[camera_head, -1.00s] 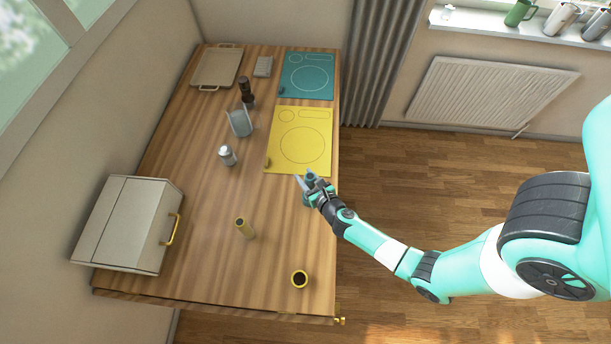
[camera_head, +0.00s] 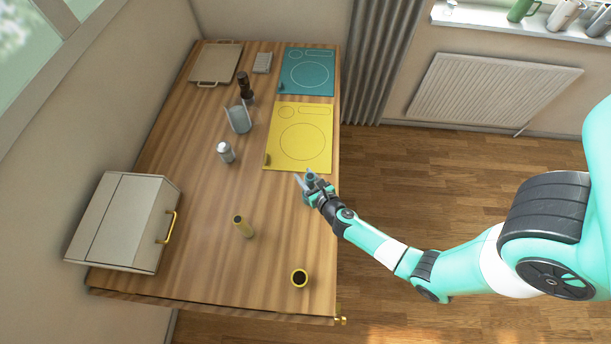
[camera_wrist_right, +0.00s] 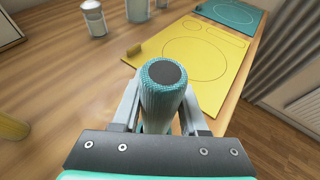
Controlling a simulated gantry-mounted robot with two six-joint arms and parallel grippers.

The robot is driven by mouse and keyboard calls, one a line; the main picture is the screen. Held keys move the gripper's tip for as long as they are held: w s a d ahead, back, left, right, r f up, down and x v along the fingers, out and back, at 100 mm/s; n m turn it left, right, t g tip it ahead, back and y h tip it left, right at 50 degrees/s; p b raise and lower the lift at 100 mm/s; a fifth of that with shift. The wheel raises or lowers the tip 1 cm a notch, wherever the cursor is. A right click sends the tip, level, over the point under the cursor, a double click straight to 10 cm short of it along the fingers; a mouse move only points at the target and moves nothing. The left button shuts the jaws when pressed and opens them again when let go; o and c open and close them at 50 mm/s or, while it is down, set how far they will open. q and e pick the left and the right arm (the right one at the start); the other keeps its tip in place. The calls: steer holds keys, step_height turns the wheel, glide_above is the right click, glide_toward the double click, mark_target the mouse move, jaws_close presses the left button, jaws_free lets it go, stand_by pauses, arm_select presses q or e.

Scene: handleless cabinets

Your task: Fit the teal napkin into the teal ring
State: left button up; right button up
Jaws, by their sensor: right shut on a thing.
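The teal napkin (camera_wrist_right: 162,95) is a rolled, textured teal cylinder with a dark round end. In the right wrist view it stands between the fingers of my right gripper (camera_wrist_right: 160,118). In the head view my right gripper (camera_head: 308,184) is shut on it over the table's right edge, just in front of the yellow mat; the napkin is hard to make out there. A small teal piece, apparently the teal ring (camera_head: 281,88), sits at the front left corner of the teal mat (camera_head: 317,90). Its opening is too small to see. My left gripper is not in view.
The yellow mat (camera_head: 316,160) lies between my gripper and the teal mat, with a small yellow piece (camera_head: 267,160) at its corner. A shaker (camera_head: 226,153), a holder (camera_head: 238,118) and a dark mill (camera_head: 244,86) stand to the left. A yellow roll (camera_head: 243,228) stands nearer.

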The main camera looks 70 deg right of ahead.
steer(key=shift+f+b, duration=0.55)
steer(key=shift+f, duration=0.2)
steer(key=o, duration=1.2)
steer(key=p+v, duration=0.2)
steer(key=v, duration=0.9)
steer(key=shift+s+a, duration=0.2)
steer(key=shift+s, duration=0.05)
steer(key=shift+w+r, duration=0.1)
steer(key=shift+r, duration=0.1)
